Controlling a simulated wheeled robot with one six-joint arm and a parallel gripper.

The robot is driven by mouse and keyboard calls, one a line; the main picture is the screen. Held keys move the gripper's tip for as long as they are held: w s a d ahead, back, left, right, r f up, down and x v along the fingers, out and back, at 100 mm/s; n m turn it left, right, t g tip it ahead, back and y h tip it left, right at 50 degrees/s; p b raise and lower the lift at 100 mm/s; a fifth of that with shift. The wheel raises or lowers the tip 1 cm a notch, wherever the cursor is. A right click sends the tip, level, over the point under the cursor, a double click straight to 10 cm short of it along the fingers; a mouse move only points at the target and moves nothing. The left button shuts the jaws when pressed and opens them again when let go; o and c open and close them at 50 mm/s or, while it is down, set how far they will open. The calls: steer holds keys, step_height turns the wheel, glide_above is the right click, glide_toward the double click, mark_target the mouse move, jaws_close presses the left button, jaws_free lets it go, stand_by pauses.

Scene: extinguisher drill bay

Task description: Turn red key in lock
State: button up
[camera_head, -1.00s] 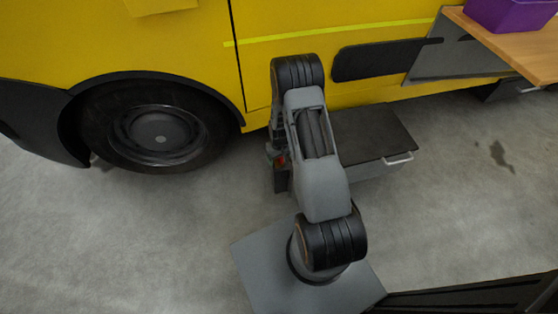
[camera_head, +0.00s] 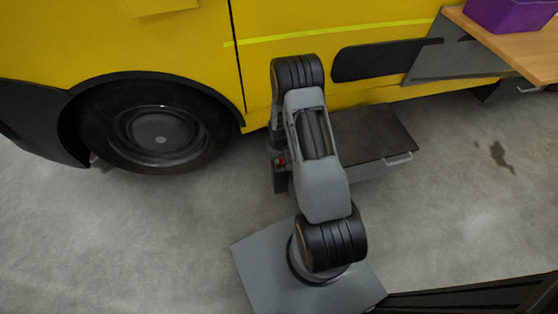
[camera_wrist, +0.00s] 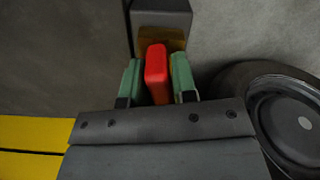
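The red key (camera_wrist: 157,76) stands between the two green fingertips of my gripper (camera_wrist: 157,66) in the wrist view. The fingers sit close along both sides of the key, and my gripper looks shut on it. Behind the key is a brass-coloured lock face (camera_wrist: 174,39) on a dark grey housing (camera_wrist: 160,17). The key's far end is at the lock face; how deep it sits is hidden. In the head view my arm covers most of the lock area, and only a small red spot (camera_head: 281,159) shows beside my wrist.
A yellow vehicle (camera_head: 180,50) with a black wheel (camera_head: 158,133) stands behind my arm. A dark step with a handle (camera_head: 385,135) is just right of my arm. A wooden shelf (camera_head: 520,45) with a purple box (camera_head: 510,12) juts out at the upper right. The grey floor at left is clear.

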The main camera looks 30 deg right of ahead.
jaws_close()
steer(key=m, duration=0.5)
steer(key=shift+b, duration=0.35)
steer(key=m, duration=0.5)
steer(key=shift+m, duration=0.4)
steer(key=m+b, duration=0.1)
steer(key=m, duration=0.5)
steer(key=shift+m, duration=0.3)
steer(key=m, duration=0.4)
